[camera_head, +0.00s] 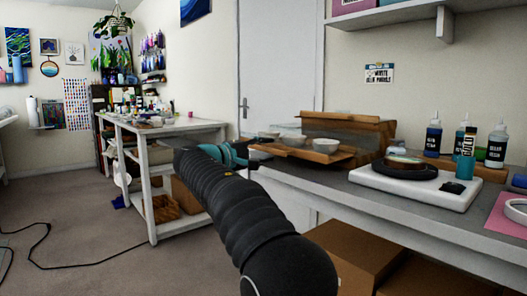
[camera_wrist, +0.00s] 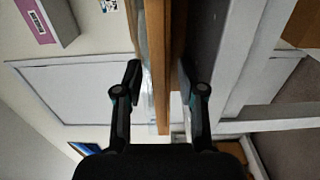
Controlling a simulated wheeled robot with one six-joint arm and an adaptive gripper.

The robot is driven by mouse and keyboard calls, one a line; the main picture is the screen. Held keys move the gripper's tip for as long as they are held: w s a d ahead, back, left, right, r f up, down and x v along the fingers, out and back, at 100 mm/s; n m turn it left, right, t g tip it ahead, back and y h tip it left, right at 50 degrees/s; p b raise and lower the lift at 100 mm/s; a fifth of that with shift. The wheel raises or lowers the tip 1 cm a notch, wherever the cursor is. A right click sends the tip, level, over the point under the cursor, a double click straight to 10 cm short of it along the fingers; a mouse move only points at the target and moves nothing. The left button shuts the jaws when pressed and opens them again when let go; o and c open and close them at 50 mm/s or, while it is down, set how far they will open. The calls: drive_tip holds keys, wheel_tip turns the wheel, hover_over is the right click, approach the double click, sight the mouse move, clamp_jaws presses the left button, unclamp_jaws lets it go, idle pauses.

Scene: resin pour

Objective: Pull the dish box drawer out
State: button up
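The wooden dish box (camera_head: 345,128) stands on the grey workbench. Its drawer (camera_head: 318,156) sticks out to the left of the box, low and tray-like, with small white bowls (camera_head: 293,139) in it. My gripper (camera_head: 241,153) is at the drawer's left end. In the wrist view, my gripper (camera_wrist: 160,82) has its fingers spread apart, one on each side of the drawer's wooden edge (camera_wrist: 164,100). A gap shows between the right finger and the wood; contact on the left cannot be told. The drawer's far end is hidden in the box.
A white slab (camera_head: 415,186) with a dark round stand lies on the workbench (camera_head: 400,212) to the right, with bottles (camera_head: 433,138) behind it. Cardboard boxes (camera_head: 350,255) fill the space under the bench. A white shelf table (camera_head: 150,185) stands at left. The carpet between is mostly open, with a cable.

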drive_tip(key=v, duration=1.2)
